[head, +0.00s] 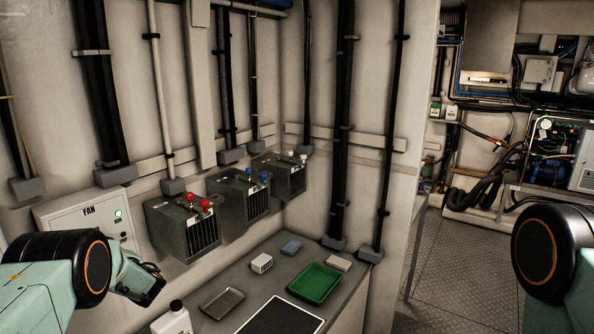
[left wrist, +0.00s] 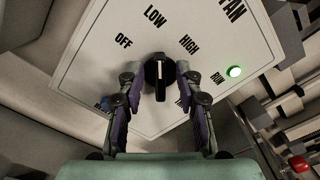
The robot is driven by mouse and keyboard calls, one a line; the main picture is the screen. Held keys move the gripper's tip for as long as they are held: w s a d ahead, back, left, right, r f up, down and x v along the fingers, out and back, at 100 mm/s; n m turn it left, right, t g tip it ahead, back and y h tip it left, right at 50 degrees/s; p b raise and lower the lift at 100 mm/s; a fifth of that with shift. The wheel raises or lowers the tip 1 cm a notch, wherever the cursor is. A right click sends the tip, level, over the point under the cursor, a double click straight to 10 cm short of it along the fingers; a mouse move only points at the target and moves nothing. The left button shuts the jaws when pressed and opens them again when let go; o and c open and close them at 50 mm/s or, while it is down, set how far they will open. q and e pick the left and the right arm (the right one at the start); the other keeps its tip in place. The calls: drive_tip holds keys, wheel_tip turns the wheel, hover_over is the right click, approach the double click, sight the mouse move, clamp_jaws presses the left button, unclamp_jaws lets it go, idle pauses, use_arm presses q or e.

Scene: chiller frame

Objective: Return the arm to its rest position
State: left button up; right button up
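The white fan control box (head: 70,213) is on the wall at the left of the head view, with a lit green lamp. In the left wrist view its panel (left wrist: 100,60) shows OFF, LOW, HIGH and RUN labels and a black rotary knob (left wrist: 159,82) with a white line. My left gripper (left wrist: 156,72) is open, with one finger on each side of the knob and gaps visible between; I cannot tell its exact distance from the panel. In the head view the left gripper (head: 152,284) is just below the box's right side. My right gripper is out of view; only that arm shows at right.
Dark vented units (head: 185,235) with red, blue and white knobs line the wall. The counter below holds a green tray (head: 316,283), a grey tray (head: 222,302), a white bottle (head: 174,318) and small blocks. Open metal floor (head: 465,260) lies at the right.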

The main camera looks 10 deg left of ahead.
use_arm(q)
drive_tip(key=shift+w+a, duration=0.2)
drive_tip(key=shift+a, duration=0.2)
drive_tip(key=shift+s+d, duration=0.1)
drive_tip(key=shift+d, duration=0.05)
drive_tip(key=v, duration=1.2)
drive_tip(key=w+a+m, duration=0.6)
drive_tip(key=a, duration=0.4)
drive_tip(key=shift+a+p, duration=0.3)
drive_tip(key=shift+a, duration=0.1)
idle(0.4)
drive_tip(key=shift+w+d+r, duration=0.15)
drive_tip(key=shift+d+r, duration=0.05)
